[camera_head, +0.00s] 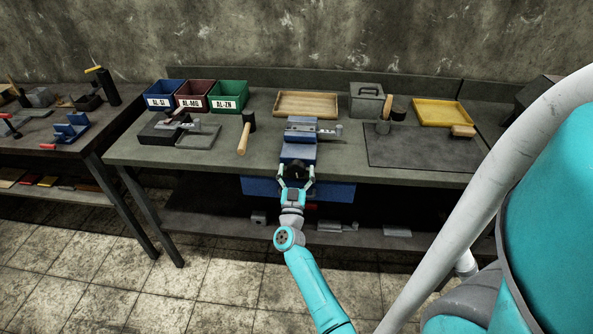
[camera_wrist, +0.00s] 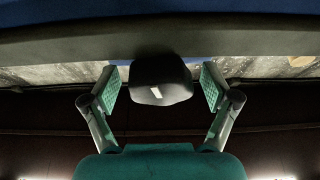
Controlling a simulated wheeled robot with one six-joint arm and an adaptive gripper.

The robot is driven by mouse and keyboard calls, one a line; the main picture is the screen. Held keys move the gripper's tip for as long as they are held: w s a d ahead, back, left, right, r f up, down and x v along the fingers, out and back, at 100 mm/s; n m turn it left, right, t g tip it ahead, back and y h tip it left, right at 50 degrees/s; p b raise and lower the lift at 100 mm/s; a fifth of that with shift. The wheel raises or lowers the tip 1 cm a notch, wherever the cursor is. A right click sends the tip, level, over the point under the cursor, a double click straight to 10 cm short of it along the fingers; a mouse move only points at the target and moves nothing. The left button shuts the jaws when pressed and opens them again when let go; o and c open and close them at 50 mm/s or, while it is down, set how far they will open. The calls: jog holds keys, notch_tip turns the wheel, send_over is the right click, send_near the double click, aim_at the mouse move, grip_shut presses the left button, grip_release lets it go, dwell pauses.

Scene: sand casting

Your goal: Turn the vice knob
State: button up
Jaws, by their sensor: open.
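The blue vice (camera_head: 300,149) stands at the front edge of the workbench, with a grey metal part on top of it. Its black knob (camera_head: 294,171) sticks out at the front, toward my arm. In the wrist view the knob (camera_wrist: 160,80) is a dark rounded block with a small light mark on its face. My gripper (camera_head: 296,178) is at the knob, its fingers on either side. In the wrist view my gripper (camera_wrist: 159,88) is open, with a gap between the knob and each green finger pad.
A mallet (camera_head: 246,133) lies left of the vice. Blue, red and green bins (camera_head: 229,96) stand at the back left. A wooden tray (camera_head: 306,104) is behind the vice. A dark mat (camera_head: 422,148) lies to the right. A blue drawer (camera_head: 335,191) hangs under the bench edge.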

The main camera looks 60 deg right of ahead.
jog(key=c, duration=1.2)
jog(key=shift+m+g, duration=0.6)
jog(key=shift+m, duration=0.3)
jog(key=o, duration=1.2)
jog(key=v, duration=1.2)
jog(key=shift+f, duration=0.25)
